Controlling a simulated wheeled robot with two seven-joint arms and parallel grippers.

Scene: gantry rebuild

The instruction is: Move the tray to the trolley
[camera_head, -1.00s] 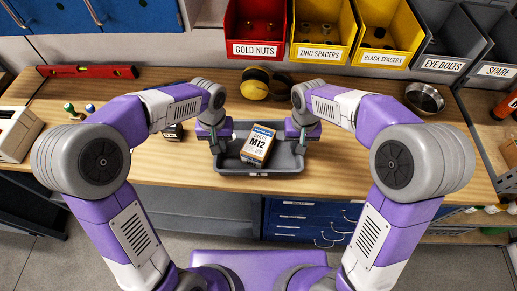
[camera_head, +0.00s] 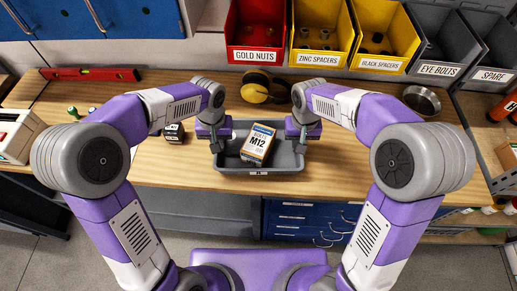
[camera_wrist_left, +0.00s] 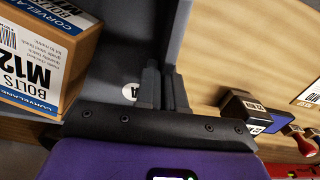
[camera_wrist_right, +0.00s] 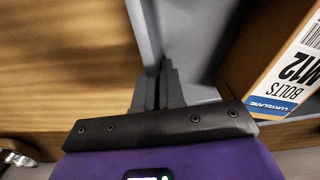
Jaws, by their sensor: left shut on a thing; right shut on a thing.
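The grey tray (camera_head: 235,168) is at the front middle of the wooden bench, between my two grippers. A white and brown M12 bolts box (camera_head: 258,143) stands tilted in the picture inside it. My left gripper (camera_head: 216,146) is shut on the tray's left wall, and the left wrist view shows its fingers (camera_wrist_left: 163,88) on that wall. My right gripper (camera_head: 301,146) is shut on the right wall, with its fingers (camera_wrist_right: 159,88) there in the right wrist view. I cannot tell whether the tray touches the bench. No trolley can be made out for certain.
Yellow ear defenders (camera_head: 262,88) lie behind the tray. A small dark box (camera_head: 174,133) is to its left, a metal bowl (camera_head: 421,100) to the right. Labelled bins (camera_head: 262,56) line the back. Bare bench (camera_head: 365,160) lies right of the tray.

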